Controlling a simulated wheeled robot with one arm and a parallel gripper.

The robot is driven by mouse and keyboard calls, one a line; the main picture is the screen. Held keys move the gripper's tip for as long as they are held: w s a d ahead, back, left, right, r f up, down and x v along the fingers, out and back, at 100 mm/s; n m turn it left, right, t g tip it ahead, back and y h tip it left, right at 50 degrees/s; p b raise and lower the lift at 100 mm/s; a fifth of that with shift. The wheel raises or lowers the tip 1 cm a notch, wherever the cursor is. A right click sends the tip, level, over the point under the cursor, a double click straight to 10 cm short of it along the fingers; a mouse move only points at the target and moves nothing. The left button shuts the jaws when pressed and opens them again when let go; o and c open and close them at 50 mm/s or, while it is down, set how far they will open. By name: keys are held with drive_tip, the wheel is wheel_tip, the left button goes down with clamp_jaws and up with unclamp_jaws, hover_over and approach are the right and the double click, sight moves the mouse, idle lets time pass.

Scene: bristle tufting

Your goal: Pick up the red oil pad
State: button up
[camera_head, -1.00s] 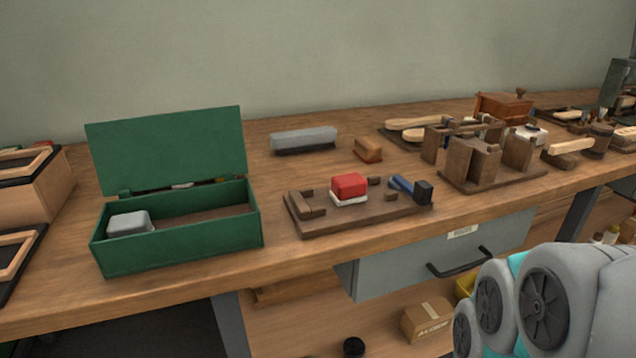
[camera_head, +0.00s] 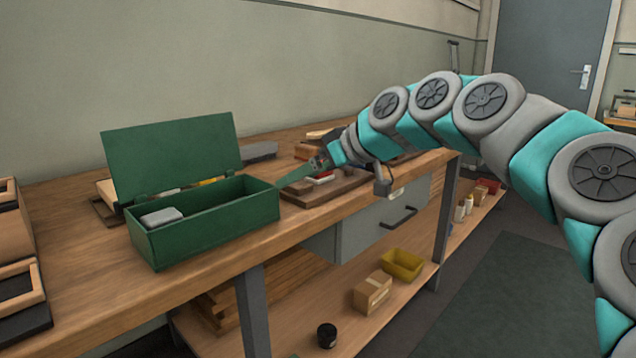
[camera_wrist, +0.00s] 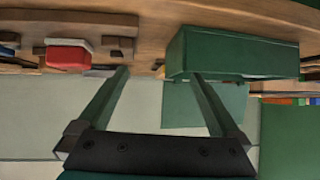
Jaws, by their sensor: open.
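The red oil pad (camera_wrist: 68,53), a red block on a white base, shows in the wrist view at the upper left, left of both fingers. It sits on a brown wooden board, whose near edge shows in the head view (camera_head: 322,197). In the head view my gripper and arm mostly hide the pad. My gripper (camera_wrist: 160,73) is open with nothing between its green fingers. In the head view it (camera_head: 303,174) hangs over the board's left part, close to the green box's right end.
An open green metal box (camera_head: 205,229) with its lid up stands just left of my gripper, and it also fills the upper right of the wrist view (camera_wrist: 230,52). A grey block (camera_head: 161,217) lies inside.

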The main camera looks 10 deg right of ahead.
drive_tip(key=w+d+t, duration=0.1)
drive_tip(key=w+d, duration=0.2)
drive_tip(key=w+d+t+b, duration=0.1)
drive_tip(key=w+d, duration=0.2)
drive_tip(key=w+d+m, duration=0.1)
drive_tip(key=w+d, duration=0.2)
drive_tip(key=w, duration=0.1)
drive_tip(key=shift+d+f+t, duration=0.35)
drive_tip(key=shift+f+t, duration=0.05)
drive_tip(key=shift+w+a+f, duration=0.1)
drive_tip(key=shift+w, duration=0.3)
drive_tip(key=x, duration=0.6)
drive_tip(key=shift+w+a+f, duration=0.15)
drive_tip(key=shift+w+a, duration=0.05)
drive_tip(key=shift+w, duration=0.1)
drive_tip(key=c, duration=1.3)
drive_tip(key=shift+o, duration=0.2)
